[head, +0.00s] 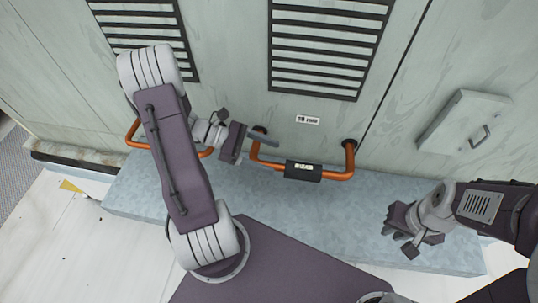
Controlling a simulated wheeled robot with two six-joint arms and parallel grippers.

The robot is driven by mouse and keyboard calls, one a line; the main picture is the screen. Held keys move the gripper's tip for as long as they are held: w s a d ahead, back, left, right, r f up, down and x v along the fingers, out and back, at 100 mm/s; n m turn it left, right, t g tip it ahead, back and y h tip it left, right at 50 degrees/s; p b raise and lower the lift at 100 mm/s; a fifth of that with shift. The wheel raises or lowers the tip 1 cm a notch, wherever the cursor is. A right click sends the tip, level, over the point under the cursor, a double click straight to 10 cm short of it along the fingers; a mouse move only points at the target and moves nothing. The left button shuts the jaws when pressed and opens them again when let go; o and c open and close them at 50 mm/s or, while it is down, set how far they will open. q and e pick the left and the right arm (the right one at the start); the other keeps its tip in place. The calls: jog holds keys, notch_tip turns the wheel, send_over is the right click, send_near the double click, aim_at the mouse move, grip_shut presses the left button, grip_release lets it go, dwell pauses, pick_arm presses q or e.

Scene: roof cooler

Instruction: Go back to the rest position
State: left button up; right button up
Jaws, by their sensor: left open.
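My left gripper (262,138) reaches in from the left, in front of the pale green cabinet wall. It is open. Its fingers appear beside the left end of an orange handle (345,165) with a black label block (304,171) in its middle. Whether the fingers touch the handle cannot be told. My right gripper (396,236) is at the right, over the grey-blue ledge, apart from the handle. Its fingers are small and seen at an angle, so its opening is unclear. I see nothing held in either gripper.
A second orange handle (134,134) is partly hidden behind my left arm. Dark louvred vents (328,45) are on the wall above. A small panel with a latch (464,122) juts out at the right. The grey-blue ledge (300,215) runs below the handles, mostly bare.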

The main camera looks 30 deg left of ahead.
pick_arm(q)
jog(key=shift+s+a, duration=0.1)
jog(key=shift+a, duration=0.05)
jog(key=shift+d, duration=0.3)
jog(key=d+m+g, duration=0.1)
jog(key=d, duration=0.1)
jog(key=d+r+m+g, duration=0.1)
jog(key=d+m+b, duration=0.1)
jog(key=d, duration=0.1)
jog(key=shift+d+r+m+g, duration=0.35)
jog(key=shift+r+m+g, duration=0.05)
jog(key=s+d+f+m+g+y+b, duration=0.1)
jog(key=s+d+f+m+g+y, duration=0.1)
jog(key=s+m+y, duration=0.25)
jog(key=s+d+f+m+g+y+b, duration=0.1)
jog(key=s+d+f+m+g+y, duration=0.15)
jog(key=s+m, duration=0.3)
jog(key=w+a+f+m+t+y, duration=0.2)
jog(key=w+a+m+t+y, duration=0.2)
jog(key=a+m, duration=0.3)
jog(key=shift+w+a+t+y, duration=0.35)
jog(key=shift+a+y, duration=0.1)
jog(key=shift+y, duration=0.45)
